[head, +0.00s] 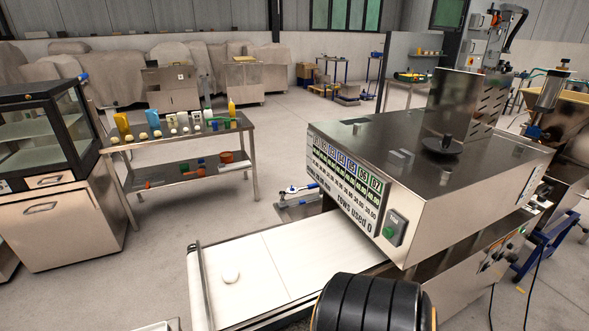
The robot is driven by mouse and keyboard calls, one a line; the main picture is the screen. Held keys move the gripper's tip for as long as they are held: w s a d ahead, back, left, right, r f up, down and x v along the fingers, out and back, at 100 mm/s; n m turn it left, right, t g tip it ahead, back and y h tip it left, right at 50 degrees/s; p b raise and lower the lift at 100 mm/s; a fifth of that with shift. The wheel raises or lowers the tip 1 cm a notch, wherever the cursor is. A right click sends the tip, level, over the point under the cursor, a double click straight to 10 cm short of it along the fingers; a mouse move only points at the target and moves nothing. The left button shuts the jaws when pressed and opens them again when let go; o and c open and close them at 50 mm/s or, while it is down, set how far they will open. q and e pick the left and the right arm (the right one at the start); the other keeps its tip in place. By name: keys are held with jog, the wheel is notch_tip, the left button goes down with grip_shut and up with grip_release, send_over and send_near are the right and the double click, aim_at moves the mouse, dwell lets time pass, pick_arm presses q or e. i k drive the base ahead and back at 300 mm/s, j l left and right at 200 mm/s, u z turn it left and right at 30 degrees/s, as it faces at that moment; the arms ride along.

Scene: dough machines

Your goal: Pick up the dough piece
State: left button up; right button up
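The machine's steel housing rises over the right of the belt, with a numbered panel (345,190) and a green button (391,231). A steel table (185,140) with several small items stands back left, beside a glass-topped cabinet (60,225). Open floor lies between.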

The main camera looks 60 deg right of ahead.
aim_at(229, 275)
jog(key=l+z, duration=0.1)
jog(key=z, duration=1.25)
